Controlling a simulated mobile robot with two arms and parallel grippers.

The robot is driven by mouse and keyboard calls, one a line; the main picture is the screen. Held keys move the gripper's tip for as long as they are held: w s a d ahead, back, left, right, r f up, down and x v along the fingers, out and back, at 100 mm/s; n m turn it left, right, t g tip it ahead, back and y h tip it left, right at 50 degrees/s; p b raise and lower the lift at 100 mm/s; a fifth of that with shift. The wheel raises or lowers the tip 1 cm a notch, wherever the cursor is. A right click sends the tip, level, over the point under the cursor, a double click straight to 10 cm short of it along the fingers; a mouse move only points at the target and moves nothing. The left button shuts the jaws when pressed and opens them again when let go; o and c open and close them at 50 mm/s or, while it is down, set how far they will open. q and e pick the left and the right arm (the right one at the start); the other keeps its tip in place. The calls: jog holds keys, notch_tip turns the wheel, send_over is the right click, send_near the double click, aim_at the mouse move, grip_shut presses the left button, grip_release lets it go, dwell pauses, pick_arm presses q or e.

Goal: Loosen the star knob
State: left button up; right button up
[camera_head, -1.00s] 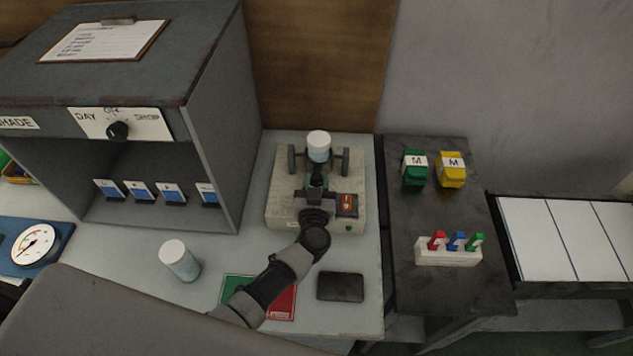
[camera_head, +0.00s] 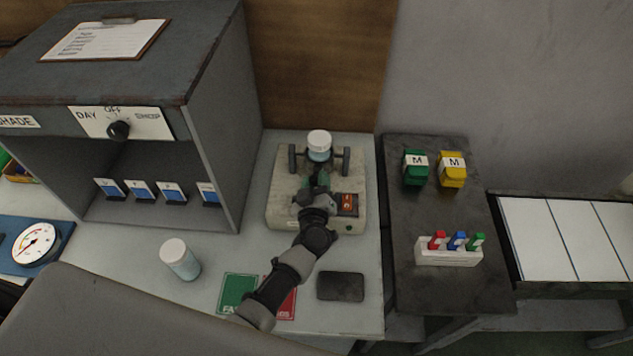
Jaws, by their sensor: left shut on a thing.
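My left gripper (camera_head: 316,190) reaches in from the bottom over the pale machine (camera_head: 285,205) and is shut. At its tip is a small dark green part (camera_head: 320,178), which I take for the star knob, mostly hidden by the gripper. A white-capped jar (camera_head: 319,146) sits at the back of the machine between two dark rollers. My right gripper is not in view.
A second white-capped jar (camera_head: 180,260) stands on the table at left. A green and red card (camera_head: 238,290) and a dark flat pad (camera_head: 340,286) lie in front. A grey cabinet (camera_head: 215,130) rises at left. A dark side table (camera_head: 420,285) is at right.

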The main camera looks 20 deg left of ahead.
pick_arm(q)
jog(key=shift+n, duration=0.3)
jog(key=o, duration=0.9)
jog(key=s, duration=0.3)
jog(key=s+d, duration=0.1)
jog(key=s, duration=0.3)
jog(key=s+d+b, duration=0.1)
jog(key=s, duration=0.2)
jog(key=shift+s, duration=0.3)
